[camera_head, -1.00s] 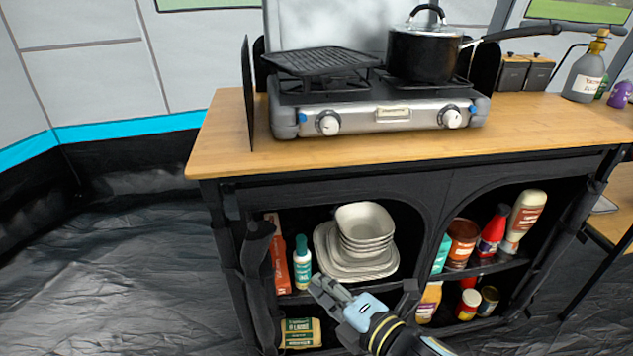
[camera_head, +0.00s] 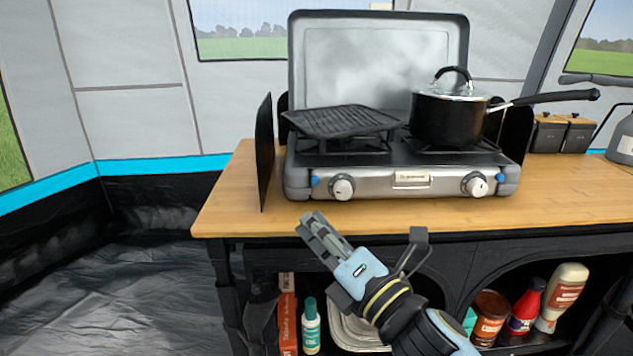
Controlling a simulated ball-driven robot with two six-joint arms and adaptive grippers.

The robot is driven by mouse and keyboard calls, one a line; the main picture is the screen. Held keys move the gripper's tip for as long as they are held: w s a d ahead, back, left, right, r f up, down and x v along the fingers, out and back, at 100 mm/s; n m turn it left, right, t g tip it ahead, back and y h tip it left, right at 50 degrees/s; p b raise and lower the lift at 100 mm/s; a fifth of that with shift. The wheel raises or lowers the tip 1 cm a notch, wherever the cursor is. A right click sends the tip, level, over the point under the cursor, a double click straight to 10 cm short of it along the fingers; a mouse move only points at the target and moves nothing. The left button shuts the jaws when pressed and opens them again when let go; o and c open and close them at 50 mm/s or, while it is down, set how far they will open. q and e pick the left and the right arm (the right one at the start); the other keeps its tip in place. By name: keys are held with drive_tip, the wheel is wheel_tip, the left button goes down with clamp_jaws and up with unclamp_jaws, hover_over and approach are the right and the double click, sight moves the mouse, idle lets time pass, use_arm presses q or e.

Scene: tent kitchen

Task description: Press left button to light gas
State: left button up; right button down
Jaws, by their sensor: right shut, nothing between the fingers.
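The silver two-burner gas stove (camera_head: 442,183) stands on the wooden counter with its lid raised. A small blue left button (camera_head: 316,181) is on its front, just left of the left white knob (camera_head: 342,188). A blue right button (camera_head: 500,178) is beside the right knob (camera_head: 475,186). My right gripper (camera_head: 314,222) is shut and empty. Its fingertips point up and left, and appear a little below the left button, in front of the counter edge and apart from the stove. My left gripper is out of view.
A ridged black griddle (camera_head: 340,121) is on the left burner, and a black lidded pot (camera_head: 447,118) is on the right one. A dark wind panel (camera_head: 264,150) stands left of the stove. The counter front strip (camera_head: 400,212) is clear.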

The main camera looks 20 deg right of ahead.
sight(315, 180)
drive_tip(key=shift+w, duration=0.1)
drive_tip(key=w, duration=0.2)
drive_tip(key=w+d+b, duration=0.1)
drive_tip(key=w, duration=0.1)
drive_tip(key=w+d, duration=0.1)
drive_tip(key=w, duration=0.1)
drive_tip(key=shift+w+f, duration=0.1)
drive_tip(key=shift+w, duration=0.3)
drive_tip(key=shift+w+d+b, duration=0.2)
drive_tip(key=shift+w+b, duration=0.2)
drive_tip(key=shift+w, duration=0.35)
drive_tip(key=shift+w, duration=0.1)
idle(0.5)
drive_tip(key=shift+w+d, duration=0.1)
drive_tip(key=shift+w, duration=0.2)
drive_tip(key=shift+w+d, duration=0.1)
drive_tip(key=shift+w, duration=0.3)
idle(0.5)
drive_tip(key=shift+s, duration=0.1)
drive_tip(key=shift+s+a, duration=0.2)
drive_tip(key=shift+s, duration=0.55)
